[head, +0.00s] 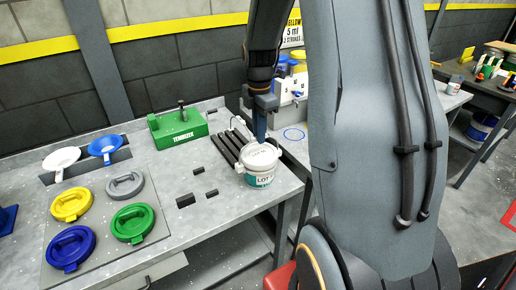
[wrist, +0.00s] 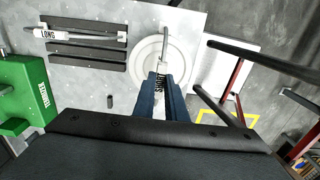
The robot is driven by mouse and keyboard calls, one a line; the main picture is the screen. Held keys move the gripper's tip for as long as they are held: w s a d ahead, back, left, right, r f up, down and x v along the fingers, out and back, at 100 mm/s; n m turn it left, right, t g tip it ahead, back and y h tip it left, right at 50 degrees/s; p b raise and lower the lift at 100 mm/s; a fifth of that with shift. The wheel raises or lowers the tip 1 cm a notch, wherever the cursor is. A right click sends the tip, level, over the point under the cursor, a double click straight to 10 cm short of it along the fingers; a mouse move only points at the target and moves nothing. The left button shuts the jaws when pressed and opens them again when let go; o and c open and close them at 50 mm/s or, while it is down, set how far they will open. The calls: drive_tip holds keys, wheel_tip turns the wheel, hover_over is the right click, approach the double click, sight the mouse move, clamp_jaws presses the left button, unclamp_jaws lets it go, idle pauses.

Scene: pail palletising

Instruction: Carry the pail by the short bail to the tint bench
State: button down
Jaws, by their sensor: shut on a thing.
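The white pail (head: 260,177) with a teal label and a pale lid is upright at the right edge of the grey bench, beside a dark slotted rack. My gripper (head: 262,138) is directly above the lid. In the wrist view, the lid (wrist: 146,58) is below my gripper (wrist: 160,75), whose blue fingers are shut on the narrow metal bail (wrist: 165,43). The fingers hide part of the bail. I cannot tell whether the pail touches the bench.
The grey bench (head: 170,165) holds a green box (head: 178,128), several coloured lids and small dark blocks. A bar tagged LONG (wrist: 75,34) lies at the dark rack (wrist: 85,57). My arm hides much of the head view.

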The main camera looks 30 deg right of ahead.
drive_tip(key=shift+r+p, duration=1.45)
drive_tip(key=shift+r, duration=0.35)
drive_tip(key=w+d+p, duration=0.1)
drive_tip(key=d, duration=2.8)
drive_tip(key=shift+p, duration=0.35)
idle(1.0)
idle(0.5)
